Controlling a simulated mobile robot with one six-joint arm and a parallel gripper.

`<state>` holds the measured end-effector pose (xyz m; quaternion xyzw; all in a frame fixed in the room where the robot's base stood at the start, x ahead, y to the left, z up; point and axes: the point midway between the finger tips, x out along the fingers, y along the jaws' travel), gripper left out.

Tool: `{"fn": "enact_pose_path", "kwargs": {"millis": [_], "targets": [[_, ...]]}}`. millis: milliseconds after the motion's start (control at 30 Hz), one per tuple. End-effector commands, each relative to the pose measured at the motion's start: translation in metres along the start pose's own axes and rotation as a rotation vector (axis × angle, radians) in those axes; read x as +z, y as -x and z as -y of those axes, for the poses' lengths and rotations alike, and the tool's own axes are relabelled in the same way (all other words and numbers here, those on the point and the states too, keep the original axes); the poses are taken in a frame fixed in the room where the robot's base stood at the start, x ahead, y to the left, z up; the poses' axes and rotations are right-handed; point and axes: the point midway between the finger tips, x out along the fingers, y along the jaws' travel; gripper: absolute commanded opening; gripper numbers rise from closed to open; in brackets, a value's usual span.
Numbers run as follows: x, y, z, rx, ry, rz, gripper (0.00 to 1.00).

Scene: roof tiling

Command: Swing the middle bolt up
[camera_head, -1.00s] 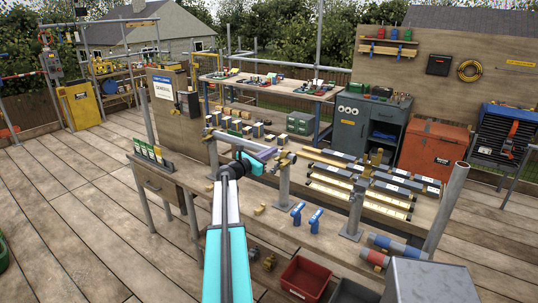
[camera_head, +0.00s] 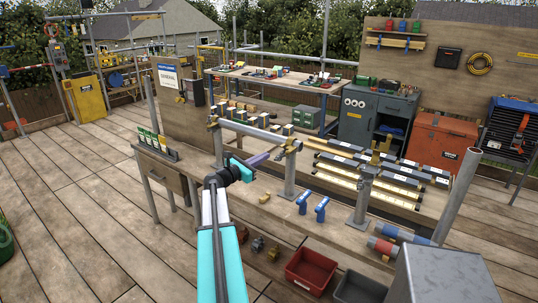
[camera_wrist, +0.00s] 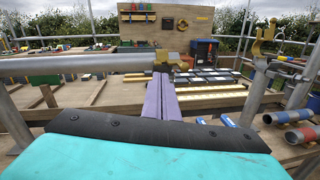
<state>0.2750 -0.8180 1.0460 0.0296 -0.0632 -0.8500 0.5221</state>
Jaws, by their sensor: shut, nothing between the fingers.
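A long grey tube (camera_head: 250,130) runs across the front bench between brass-coloured couplers. The middle coupler (camera_head: 293,147) sits on a short grey post at the tube's right end. It also shows in the wrist view (camera_wrist: 178,58), just beyond my fingertips. Its bolt is too small to make out, so I cannot tell how it lies. My gripper (camera_head: 267,156) has purple fingers, shut and empty, pointing toward the middle coupler from the near left. In the wrist view its fingertips (camera_wrist: 161,72) overlap the tube's end; contact is unclear. Another coupler (camera_head: 213,124) holds the tube's left end.
A third coupler (camera_head: 372,168) tops the right post, with no tube in it. Two blue tools (camera_head: 311,203) stand on the bench in front. Coloured pipe pieces (camera_head: 390,243) lie at right. A red bin (camera_head: 311,270) sits below. A slanted pole (camera_head: 456,195) rises at right.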

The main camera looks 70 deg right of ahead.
Motion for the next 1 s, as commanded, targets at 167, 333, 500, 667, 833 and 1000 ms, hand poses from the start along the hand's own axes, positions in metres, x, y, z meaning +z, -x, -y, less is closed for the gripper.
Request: {"fn": "enact_pose_path", "kwargs": {"millis": [167,333,500,667,833,1000], "targets": [[-0.009,0.021,0.002,0.001,0.000,0.000,0.00],[-0.011,0.028,0.001,0.001,-0.001,0.000,0.00],[-0.011,0.029,0.001,0.001,-0.001,0.000,0.00],[-0.011,0.029,0.000,0.002,-0.001,0.000,0.00],[-0.011,0.029,-0.001,0.003,-0.001,0.000,0.00],[-0.012,0.035,-0.006,0.013,-0.001,-0.002,0.00]]}}
